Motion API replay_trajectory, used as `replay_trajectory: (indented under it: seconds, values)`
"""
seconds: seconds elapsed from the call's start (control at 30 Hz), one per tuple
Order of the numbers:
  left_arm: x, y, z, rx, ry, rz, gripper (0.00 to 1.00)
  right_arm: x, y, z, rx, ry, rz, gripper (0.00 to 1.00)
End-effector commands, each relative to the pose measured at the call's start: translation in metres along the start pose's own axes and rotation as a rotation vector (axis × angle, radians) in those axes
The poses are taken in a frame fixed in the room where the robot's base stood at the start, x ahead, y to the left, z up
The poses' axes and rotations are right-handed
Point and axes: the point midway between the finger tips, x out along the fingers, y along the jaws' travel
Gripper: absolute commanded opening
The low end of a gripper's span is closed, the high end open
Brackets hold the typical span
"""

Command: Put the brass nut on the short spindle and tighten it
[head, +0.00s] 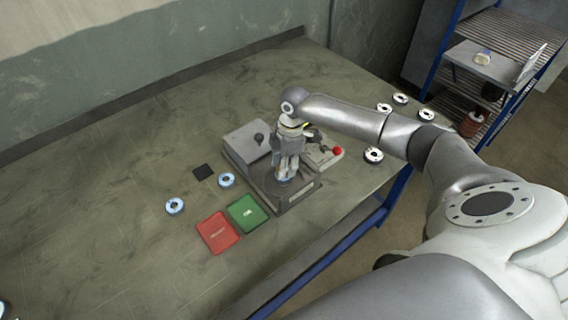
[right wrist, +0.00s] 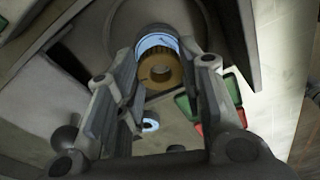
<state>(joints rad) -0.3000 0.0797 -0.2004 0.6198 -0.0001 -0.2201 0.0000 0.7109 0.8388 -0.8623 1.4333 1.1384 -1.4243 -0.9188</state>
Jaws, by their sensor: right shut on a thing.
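My right gripper (head: 285,180) points down over the grey fixture (head: 303,196) on the bench. In the right wrist view my right gripper (right wrist: 165,52) is shut on the brass nut (right wrist: 160,72), a brass ring with a hole in its middle. A blue-and-white flap disc (right wrist: 157,41) shows just beyond the nut, over the round plate of the fixture. The short spindle is hidden, so I cannot tell whether the nut is around it. In the head view the fingers hide the nut. My left gripper is not in view.
A grey box with a dark knob (head: 258,139) and a red button (head: 337,151) flank the gripper. Loose discs (head: 174,206) lie on both sides. The bench's left is mostly clear.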

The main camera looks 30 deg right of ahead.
Motion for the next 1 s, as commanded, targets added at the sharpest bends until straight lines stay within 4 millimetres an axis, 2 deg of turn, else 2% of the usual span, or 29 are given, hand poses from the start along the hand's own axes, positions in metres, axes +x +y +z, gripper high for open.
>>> replay_trajectory:
  seconds: [0.63, 0.77, 1.0]
  values:
    - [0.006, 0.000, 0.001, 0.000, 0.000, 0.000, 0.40, 0.016, 0.001, 0.002, 0.001, 0.001, 0.001, 0.09]
    - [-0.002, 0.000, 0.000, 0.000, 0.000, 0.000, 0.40, 0.014, 0.000, 0.001, 0.038, 0.001, 0.004, 0.09]
    - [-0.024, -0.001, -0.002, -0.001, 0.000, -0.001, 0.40, 0.013, -0.001, 0.001, 0.203, 0.000, 0.022, 0.09]
